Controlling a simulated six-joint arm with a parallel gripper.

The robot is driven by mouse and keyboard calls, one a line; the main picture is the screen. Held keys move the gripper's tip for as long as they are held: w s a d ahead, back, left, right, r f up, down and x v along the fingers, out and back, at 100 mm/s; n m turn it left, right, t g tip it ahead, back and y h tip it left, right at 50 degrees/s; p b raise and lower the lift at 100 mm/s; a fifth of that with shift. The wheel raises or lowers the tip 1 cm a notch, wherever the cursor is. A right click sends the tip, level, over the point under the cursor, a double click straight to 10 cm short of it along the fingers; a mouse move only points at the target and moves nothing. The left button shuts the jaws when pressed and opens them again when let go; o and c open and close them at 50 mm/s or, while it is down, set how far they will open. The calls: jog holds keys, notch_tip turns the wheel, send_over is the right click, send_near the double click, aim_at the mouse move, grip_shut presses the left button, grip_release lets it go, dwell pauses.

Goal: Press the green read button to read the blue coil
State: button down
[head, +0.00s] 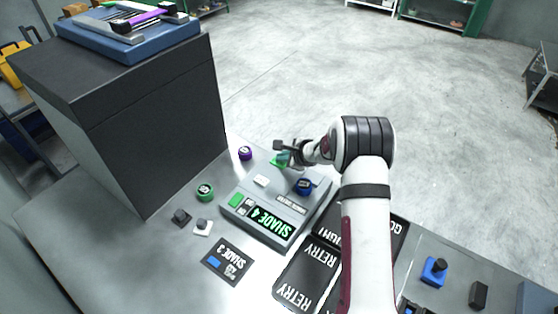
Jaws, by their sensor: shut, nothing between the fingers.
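The grey reader (262,226) stands on the bench with a lit green display that seems to say "SHADE 4". The blue coil (304,187) sits on its top, toward the right. A green button-like patch (236,200) is at the reader's left front. Another green patch (279,161) shows at the reader's far end, right beneath my gripper (283,151). My gripper is shut and empty, with its tips at or just above that far green patch; I cannot tell whether they touch it. The wrist hides part of this area.
A purple coil (245,153) and a green coil (205,192) lie left of the reader. A "SHADE 2" card (228,262) lies in front. Black RETRY trays (308,270) are at right, partly behind my arm. A tall dark cabinet (150,130) stands at left.

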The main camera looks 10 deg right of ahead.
aim_at(282, 164)
jog(key=shift+r, duration=0.9)
jog(key=shift+r, duration=2.5)
